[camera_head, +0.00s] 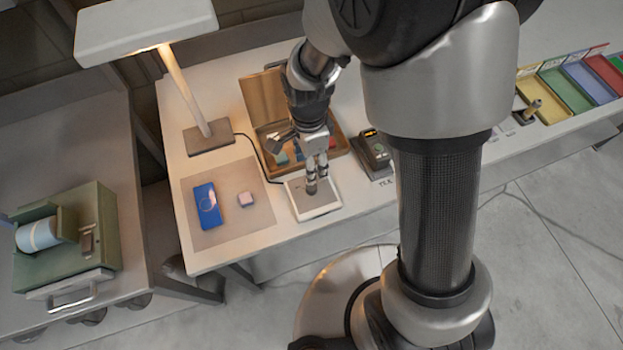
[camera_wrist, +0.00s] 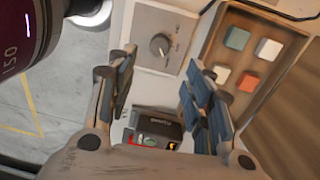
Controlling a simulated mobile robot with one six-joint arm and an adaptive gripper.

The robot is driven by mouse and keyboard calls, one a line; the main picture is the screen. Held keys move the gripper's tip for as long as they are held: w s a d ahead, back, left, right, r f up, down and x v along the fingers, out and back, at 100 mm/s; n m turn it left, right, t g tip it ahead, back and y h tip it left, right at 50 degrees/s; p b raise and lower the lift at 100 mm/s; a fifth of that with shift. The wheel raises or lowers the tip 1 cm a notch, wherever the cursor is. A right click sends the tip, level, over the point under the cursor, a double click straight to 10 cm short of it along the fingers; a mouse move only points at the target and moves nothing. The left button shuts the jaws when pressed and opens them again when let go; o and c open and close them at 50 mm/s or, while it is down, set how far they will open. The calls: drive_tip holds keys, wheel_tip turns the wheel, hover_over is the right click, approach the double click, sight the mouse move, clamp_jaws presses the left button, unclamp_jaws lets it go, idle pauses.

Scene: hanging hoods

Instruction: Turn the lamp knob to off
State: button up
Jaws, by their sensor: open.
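The lamp knob (camera_wrist: 160,44) is a round grey dial on a white control plate (camera_wrist: 138,28), seen in the wrist view. The control plate also lies on the bench in the head view (camera_head: 325,207), where my gripper hides the knob. My gripper (camera_head: 317,181) points down over the plate. In the wrist view my gripper (camera_wrist: 158,68) has its two fingers wide apart, with nothing between them. The knob shows beyond the fingertips, apart from them. The desk lamp (camera_head: 150,28) is lit, with a warm glow under its head.
An open wooden box (camera_head: 335,158) with coloured blocks lies behind the plate. A dark device (camera_head: 374,153) stands to the right. Coloured trays (camera_head: 565,92) stand far right.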

sight(311, 186)
drive_tip(key=f, duration=0.3)
drive_tip(key=f+b, duration=0.1)
drive_tip(key=f, duration=0.2)
drive_tip(key=f+b, duration=0.1)
drive_tip(key=f, duration=0.3)
drive_tip(key=shift+s, duration=0.25)
drive_tip(key=c, duration=1.1)
